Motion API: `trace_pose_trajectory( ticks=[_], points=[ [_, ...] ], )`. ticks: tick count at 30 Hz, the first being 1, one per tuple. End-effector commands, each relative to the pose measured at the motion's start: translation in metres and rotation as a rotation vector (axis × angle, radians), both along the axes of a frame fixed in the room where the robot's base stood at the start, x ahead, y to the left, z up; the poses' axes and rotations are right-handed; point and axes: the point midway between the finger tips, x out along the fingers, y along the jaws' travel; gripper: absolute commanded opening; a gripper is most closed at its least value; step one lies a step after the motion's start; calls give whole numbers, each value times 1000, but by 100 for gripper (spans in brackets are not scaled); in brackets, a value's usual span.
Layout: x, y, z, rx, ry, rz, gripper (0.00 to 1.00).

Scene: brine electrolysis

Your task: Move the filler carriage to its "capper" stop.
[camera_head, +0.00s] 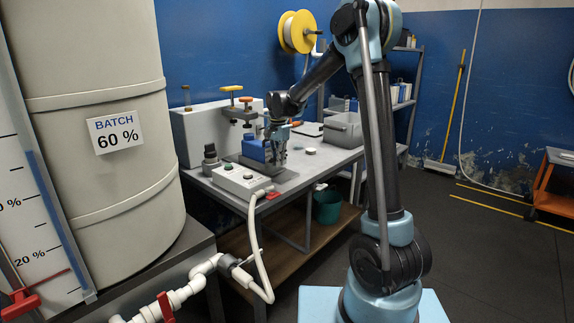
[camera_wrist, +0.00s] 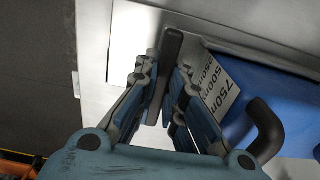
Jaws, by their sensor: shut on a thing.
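A blue block (camera_head: 254,150) stands on the workbench, just left of my gripper (camera_head: 279,150). In the wrist view the blue block (camera_wrist: 262,85) fills the right side and carries a white label (camera_wrist: 220,88) with volume marks, partly covered by my right finger. A black curved handle (camera_wrist: 265,130) sticks out from it. My gripper (camera_wrist: 164,80) is shut on a dark upright bar (camera_wrist: 172,48), which stands between its fingers. I cannot tell how the bar joins the filler carriage. No "capper" mark is readable in either view.
A white control box (camera_head: 242,180) with buttons sits at the bench's front edge. A grey machine (camera_head: 210,130) with orange and yellow knobs stands behind. A grey bin (camera_head: 344,130) is at the right. A big tank (camera_head: 95,190) and white pipes (camera_head: 180,298) occupy the left.

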Motion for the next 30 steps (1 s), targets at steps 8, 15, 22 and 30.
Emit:
trace_pose_trajectory(
  ticks=[8,15,22,30],
  points=[
    [5,6,0,-1,-1,-1,0],
    [5,6,0,-1,-1,-1,28],
    [5,6,0,-1,-1,-1,30],
    [5,6,10,-1,-1,-1,30]
  ],
)
